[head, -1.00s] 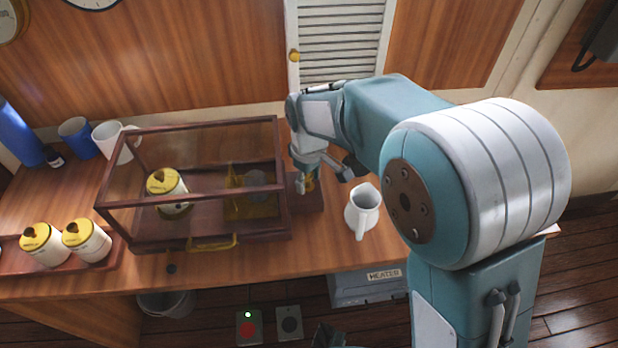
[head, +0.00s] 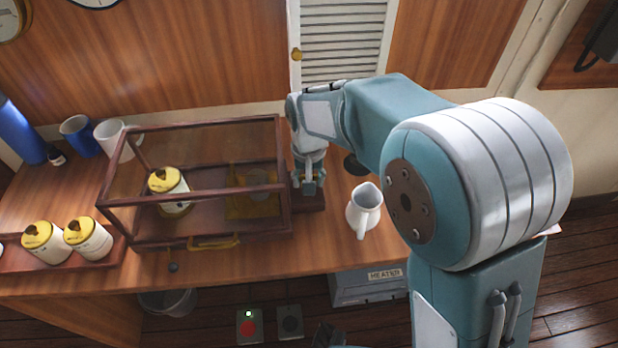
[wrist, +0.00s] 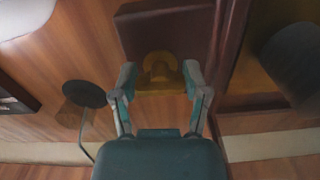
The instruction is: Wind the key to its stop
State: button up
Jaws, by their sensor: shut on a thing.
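The brass key (wrist: 160,72) shows in the wrist view between the fingers of my gripper (wrist: 160,84), against a dark wooden block (wrist: 140,28). My gripper is shut on it. In the head view my gripper (head: 308,184) points down at the block (head: 312,203), at the right end of a glazed wooden case (head: 196,120). The key is hidden behind the fingers in the head view. Inside the case are a white canister with a yellow lid (head: 168,190) and a brass-coloured piece (head: 245,205).
A white jug (head: 364,209) stands close to the right of my gripper. A black round object (head: 355,164) is behind it. Two yellow-lidded canisters (head: 88,238) sit on a tray at left. Mugs (head: 80,136) and a blue bottle (head: 24,134) stand at the back left.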

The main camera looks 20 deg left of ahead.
jog(key=shift+w+a+m, duration=0.1)
jog(key=shift+m, duration=0.4)
jog(key=shift+r, duration=0.1)
jog(key=o, duration=1.2)
jog(key=shift+c, duration=0.2)
jog(key=shift+a, duration=0.1)
jog(key=shift+r, duration=0.15)
notch_tip(320, 180, up, 11)
jog(key=shift+r, duration=0.2)
